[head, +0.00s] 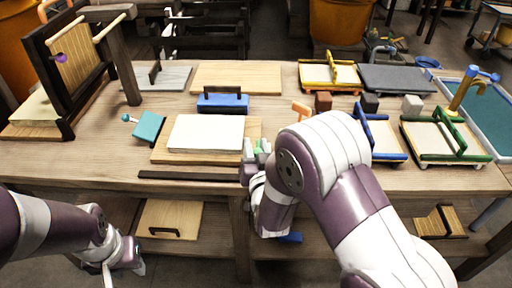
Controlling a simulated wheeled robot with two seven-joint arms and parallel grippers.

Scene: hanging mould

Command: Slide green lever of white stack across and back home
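The white stack (206,133) lies flat on a light wooden board (165,156) at the middle of the table. A teal-green block (149,126) with a small ball-ended handle (126,117) sits tilted at the board's left end. My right gripper (253,152) is at the board's right front corner, beside the stack. Pale green pieces show at its tips, and I cannot tell whether they are fingers or a lever. Its finger gap is hidden. My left gripper (112,268) hangs low at the left, below the table top and away from the stack. Its fingers are too unclear to read.
A blue block with a dark handle (223,103) stands behind the stack. A dark strip (188,176) lies along the front edge. A wooden frame (75,55) stands at left. Yellow (330,87), blue and green (446,160) framed trays fill the right.

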